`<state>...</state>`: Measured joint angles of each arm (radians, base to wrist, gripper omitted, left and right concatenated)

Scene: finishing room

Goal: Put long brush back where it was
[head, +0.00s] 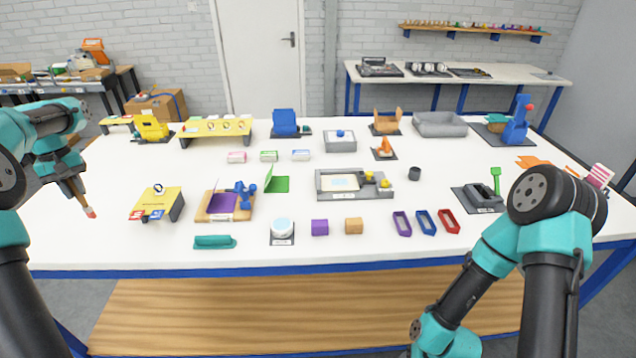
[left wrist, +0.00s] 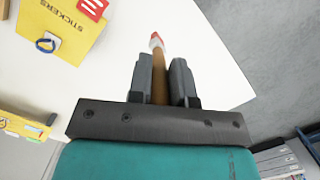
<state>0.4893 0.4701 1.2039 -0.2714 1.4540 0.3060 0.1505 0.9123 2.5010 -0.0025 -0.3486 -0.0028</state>
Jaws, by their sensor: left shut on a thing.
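My left gripper (head: 70,183) is shut on a brush (head: 83,203) with a brown wooden handle and a red and white tip. The brush is held over the left end of the white table (head: 60,240), its tip slanting down to the right in the head view. In the left wrist view the brush handle (left wrist: 159,80) sits between both fingers of the left gripper (left wrist: 162,80), tip pointing away. I cannot tell its length, and no empty brush place is clear to me. My right arm shows at the right, but its gripper is out of view.
A yellow sticker box (head: 157,199) stands right of the brush. Behind are a yellow stand (head: 215,127) and a yellow device (head: 150,128). A dark cup (head: 414,173), a grey tray (head: 354,184) and several small blocks and frames lie further right. The table's left front is clear.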

